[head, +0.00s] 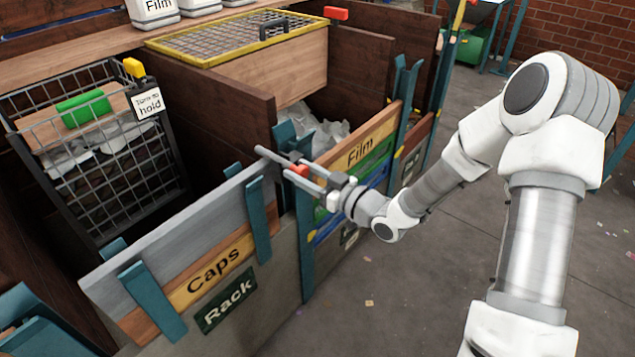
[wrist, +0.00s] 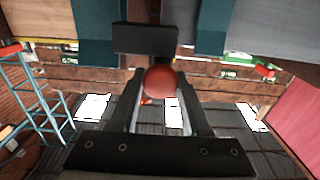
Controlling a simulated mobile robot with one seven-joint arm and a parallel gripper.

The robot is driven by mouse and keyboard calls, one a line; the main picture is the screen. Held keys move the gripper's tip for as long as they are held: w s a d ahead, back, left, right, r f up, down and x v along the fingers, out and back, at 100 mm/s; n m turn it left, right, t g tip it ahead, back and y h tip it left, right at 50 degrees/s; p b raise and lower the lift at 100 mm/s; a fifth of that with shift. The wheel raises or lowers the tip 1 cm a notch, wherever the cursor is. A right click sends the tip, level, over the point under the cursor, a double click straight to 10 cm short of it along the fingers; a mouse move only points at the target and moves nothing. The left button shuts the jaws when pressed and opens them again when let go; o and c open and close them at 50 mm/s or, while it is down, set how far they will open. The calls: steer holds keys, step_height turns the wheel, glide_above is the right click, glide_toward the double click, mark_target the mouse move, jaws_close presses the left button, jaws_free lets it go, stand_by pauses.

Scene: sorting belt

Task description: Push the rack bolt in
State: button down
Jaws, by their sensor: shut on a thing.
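The rack bolt's round red knob (head: 298,171) shows at the right end of the front boards above the green "Rack" sign (head: 230,300), near a teal post (head: 305,235). My gripper (head: 301,166) reaches in from the right and is shut on this knob, one finger on each side. In the wrist view the red knob (wrist: 160,83) sits between my two fingers, with a dark block (wrist: 145,39) just above it. The bolt's shaft and how far it is in cannot be made out.
The Rack bay has a grey top board and a "Caps" board (head: 213,272). A wire basket (head: 110,165) with a yellow knob (head: 134,68) stands inside. The Film bay (head: 372,140) is beyond my gripper. Open floor (head: 400,290) lies to the right.

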steer(key=shift+a, duration=0.1)
steer(key=shift+c, duration=2)
jaws_free()
steer(key=shift+w+a, duration=0.1)
steer(key=shift+w, duration=0.05)
steer(key=p+v, duration=0.2)
steer(key=v, duration=1.5)
